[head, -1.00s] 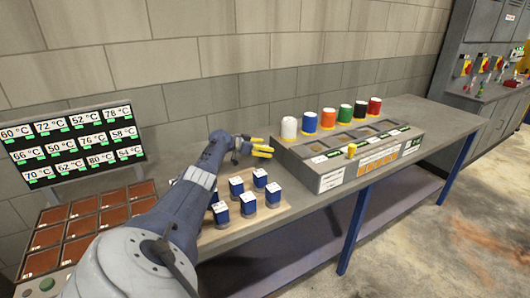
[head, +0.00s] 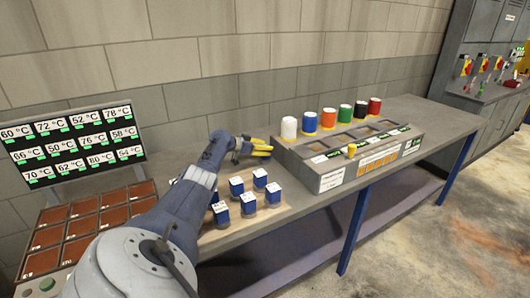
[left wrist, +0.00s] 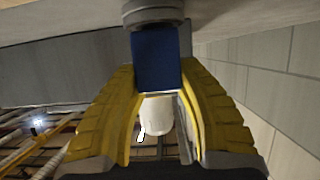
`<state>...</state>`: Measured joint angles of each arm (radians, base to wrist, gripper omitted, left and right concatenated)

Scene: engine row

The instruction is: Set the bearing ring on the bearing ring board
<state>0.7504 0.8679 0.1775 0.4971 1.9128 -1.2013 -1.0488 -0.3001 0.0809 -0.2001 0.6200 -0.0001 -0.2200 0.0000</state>
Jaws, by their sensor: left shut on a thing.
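My left gripper (head: 262,147) reaches over the bench, just left of the slotted console (head: 334,181). Its yellow fingers are shut on a blue piece with a grey round end, which shows between the fingertips in the left wrist view (left wrist: 157,58). The fingers hide much of this piece in the head view. No label tells me whether it is the bearing ring. I cannot make out which place is the bearing ring board; the console's small labels are unreadable. My right gripper is not in view.
Several blue blocks with white tops (head: 248,203) stand on a tan board below the gripper. A white canister (head: 289,128) and other coloured ones line the console's back. A small yellow piece (head: 351,150) sits at its front. A temperature display (head: 73,143) stands left.

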